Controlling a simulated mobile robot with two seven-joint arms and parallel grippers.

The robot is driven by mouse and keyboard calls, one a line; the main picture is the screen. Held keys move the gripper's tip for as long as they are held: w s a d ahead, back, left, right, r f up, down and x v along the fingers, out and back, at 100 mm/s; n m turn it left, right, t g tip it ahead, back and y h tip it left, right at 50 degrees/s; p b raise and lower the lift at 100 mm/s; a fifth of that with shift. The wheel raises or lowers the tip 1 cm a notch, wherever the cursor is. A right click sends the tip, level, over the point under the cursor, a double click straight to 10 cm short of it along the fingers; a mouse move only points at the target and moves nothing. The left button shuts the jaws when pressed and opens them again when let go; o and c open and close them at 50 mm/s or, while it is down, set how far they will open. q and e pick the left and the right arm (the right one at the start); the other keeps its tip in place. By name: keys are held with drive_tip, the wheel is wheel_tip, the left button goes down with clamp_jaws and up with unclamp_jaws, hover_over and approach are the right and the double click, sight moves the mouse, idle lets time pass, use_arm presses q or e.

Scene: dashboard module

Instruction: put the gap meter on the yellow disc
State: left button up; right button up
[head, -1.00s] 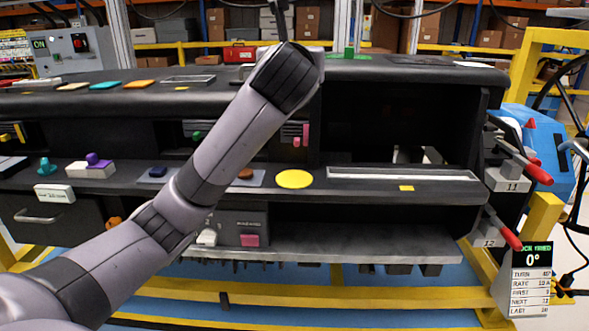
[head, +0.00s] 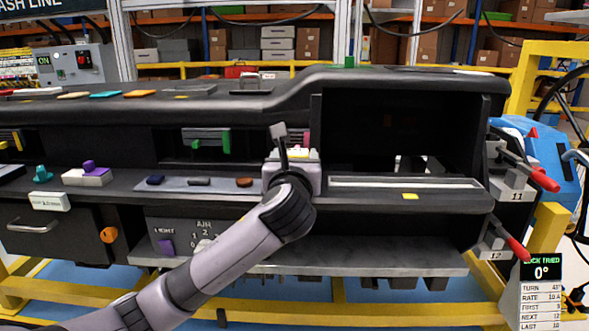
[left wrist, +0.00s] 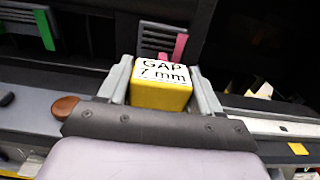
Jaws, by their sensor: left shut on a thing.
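The gap meter (left wrist: 163,92) is a yellow block with a white top label reading "GAP 7 mm". It sits between the two grey fingers of my left gripper (left wrist: 163,78) in the left wrist view, and the gripper is shut on it. In the head view my left gripper (head: 291,158) is at the front ledge of the dashboard, just right of a brown oval knob (head: 244,182). The yellow disc does not show now; my left gripper and arm cover that part of the ledge. I cannot tell whether the meter touches it. My right gripper is not in view.
A pale strip (head: 385,183) and a small yellow tag (head: 410,196) lie on the ledge to the right. A green lever (head: 226,141) hangs from a vent on the left. The dark upper dashboard (head: 400,76) overhangs the ledge. Red-handled clamps (head: 544,180) stand at the right end.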

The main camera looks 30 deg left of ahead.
use_arm(q)
drive_tip(key=shift+f, duration=0.7)
drive_tip(key=shift+f, duration=0.1)
drive_tip(key=o, duration=1.2)
drive_tip(key=shift+o, duration=0.2)
drive_tip(key=v, duration=1.2)
drive_tip(key=d+f+n+g+h, duration=0.1)
drive_tip(key=d+f+n+h, duration=0.25)
drive_tip(key=f, duration=0.75)
drive_tip(key=d+f+n+g+h, duration=0.1)
drive_tip(key=d+f+n+h, duration=0.3)
drive_tip(key=f, duration=0.7)
drive_tip(key=s+d+f+n+g+h, duration=0.1)
drive_tip(key=s+f+n+h, duration=0.3)
drive_tip(key=s+f+n, duration=1.1)
wheel_tip(320, 180, down, 3)
drive_tip(key=n+g, duration=0.1)
drive_tip(key=n, duration=0.4)
drive_tip(key=shift+s+r+g+p, duration=0.2)
drive_tip(key=shift+s+g+p, duration=0.1)
drive_tip(key=shift+g+p, duration=0.1)
